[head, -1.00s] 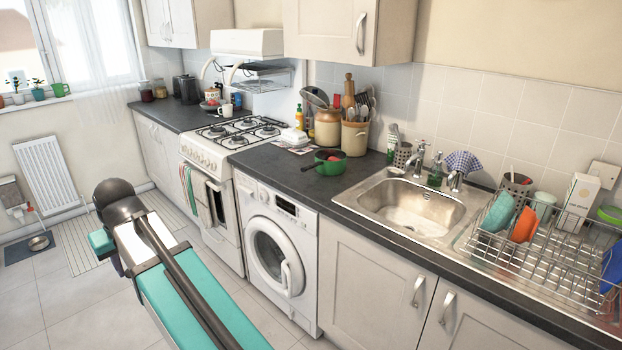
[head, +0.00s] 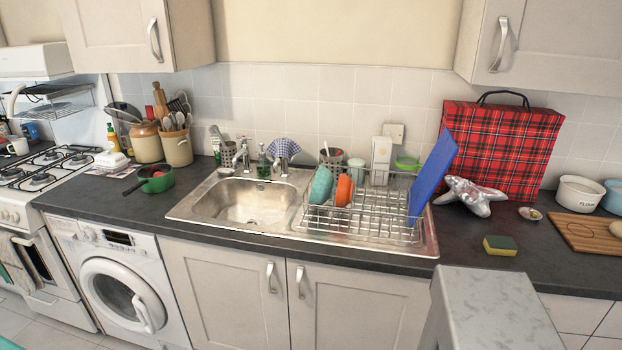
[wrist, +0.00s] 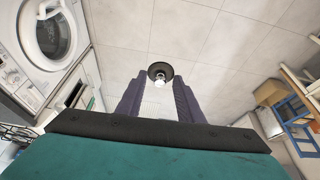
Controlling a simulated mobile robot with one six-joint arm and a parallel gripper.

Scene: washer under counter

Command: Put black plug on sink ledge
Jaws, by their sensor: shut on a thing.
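In the wrist view my gripper (wrist: 158,88) is shut on the black plug (wrist: 160,67), a small dark disc with a pale metal fitting, held at the fingertips above the tiled floor. Its dark fingers are on either side of it. In the head view the steel sink (head: 240,205) is set into the dark counter, its basin left of the drainer. The sink ledge (head: 213,181) is the steel rim around the basin, with taps at the back. My gripper and the plug do not show in the head view.
A dish rack (head: 360,220) with bowls and a blue board (head: 432,175) covers the drainer. A green pan (head: 155,182) stands left of the sink. A washing machine (head: 115,280) is under the counter. A grey-topped block (head: 490,310) rises at the front right.

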